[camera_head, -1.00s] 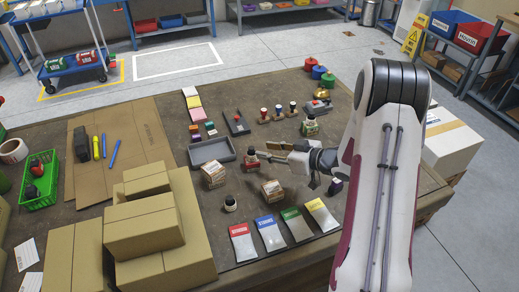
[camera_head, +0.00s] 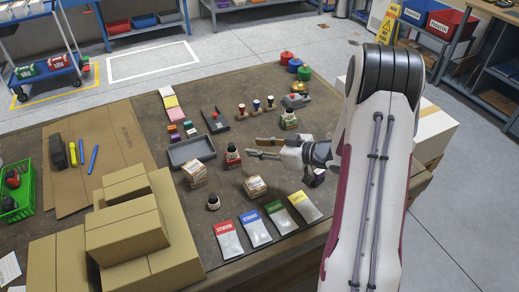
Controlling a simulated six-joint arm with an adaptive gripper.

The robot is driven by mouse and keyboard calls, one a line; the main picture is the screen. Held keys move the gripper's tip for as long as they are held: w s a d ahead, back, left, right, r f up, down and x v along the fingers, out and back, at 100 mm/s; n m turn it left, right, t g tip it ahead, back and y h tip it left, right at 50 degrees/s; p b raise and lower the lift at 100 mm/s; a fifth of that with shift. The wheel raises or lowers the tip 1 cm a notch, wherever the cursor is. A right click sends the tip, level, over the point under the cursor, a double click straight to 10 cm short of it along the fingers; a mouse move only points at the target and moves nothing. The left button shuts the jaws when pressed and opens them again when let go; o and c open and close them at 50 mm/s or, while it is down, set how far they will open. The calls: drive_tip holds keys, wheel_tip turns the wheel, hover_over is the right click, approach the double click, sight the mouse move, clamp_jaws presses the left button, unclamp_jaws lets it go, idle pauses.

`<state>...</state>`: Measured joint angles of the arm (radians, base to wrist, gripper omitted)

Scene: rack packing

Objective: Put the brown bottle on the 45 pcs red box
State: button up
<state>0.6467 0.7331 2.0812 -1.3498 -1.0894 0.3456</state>
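A smaller dark bottle (camera_head: 213,203) stands nearer the front, and a greenish one (camera_head: 289,120) farther back. Which one is the brown bottle is hard to tell at this size. Two small labelled cardboard boxes stand on the table, one on the left (camera_head: 194,174) and one on the right (camera_head: 255,187); their print is too small to read. My gripper (camera_head: 256,147) is open and empty, its fingers just right of the red-topped bottle and apart from it.
The grey tray (camera_head: 191,151) lies left of the bottle. Several coloured packets (camera_head: 254,228) lie along the front. Large stacked cartons (camera_head: 128,234) fill the left front. Stamps (camera_head: 256,107) and coloured pots (camera_head: 294,65) stand farther back.

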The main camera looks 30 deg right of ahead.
wheel_tip(320, 180, up, 11)
drive_tip(key=w+d+m+h, duration=0.2)
drive_tip(key=d+h, duration=0.1)
drive_tip(key=h, duration=0.3)
drive_tip(key=s+a+r+m+g+h, duration=0.15)
drive_tip(key=s+r+h, duration=0.25)
drive_tip(key=s+r, duration=0.4)
drive_tip(key=s+a+m+g+y, duration=0.1)
drive_tip(key=s+a, duration=0.4)
drive_tip(key=s, duration=0.4)
drive_tip(key=s+a+m+g+y, duration=0.1)
drive_tip(key=s+a+g, duration=0.1)
drive_tip(key=s+a, duration=0.3)
drive_tip(key=s+a+m+g, duration=0.1)
drive_tip(key=s+a, duration=0.3)
drive_tip(key=s, duration=0.9)
drive_tip(key=shift+s+a+r+y, duration=0.2)
drive_tip(key=shift+a+r+y, duration=0.1)
drive_tip(key=shift+a+y, duration=0.1)
drive_tip(key=shift+g, duration=0.25)
